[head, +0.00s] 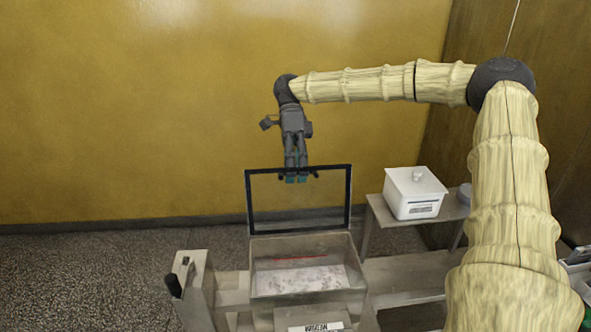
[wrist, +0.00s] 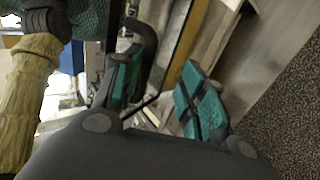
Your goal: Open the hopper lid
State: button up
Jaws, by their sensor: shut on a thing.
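The hopper (head: 258,281) is a clear-walled box in the lower middle of the head view, with pale material inside and a red line across its back. Its lid (head: 348,205) is a see-through panel with a dark frame, raised and standing about upright at the hopper's back edge. My gripper (head: 296,178) points down at the middle of the lid's top edge and is shut on the lid there. In the wrist view the teal-padded fingers (wrist: 160,92) show with a dark curved piece beside the left one. The exact contact is partly hidden by the fingers.
A white lidded container (head: 413,198) stands on a side shelf (head: 385,213) to the right, with a small grey round item (head: 465,193) beside it. A metal post (head: 196,285) with a dark knob is left of the hopper. A yellow wall (head: 150,110) is behind.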

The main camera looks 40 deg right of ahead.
jog(key=shift+w+d+r, duration=0.15)
jog(key=shift+w+d, duration=0.05)
dwell(0.4)
jog(key=v, duration=1.1)
jog(key=shift+w+r, duration=0.25)
jog(key=shift+d, duration=0.15)
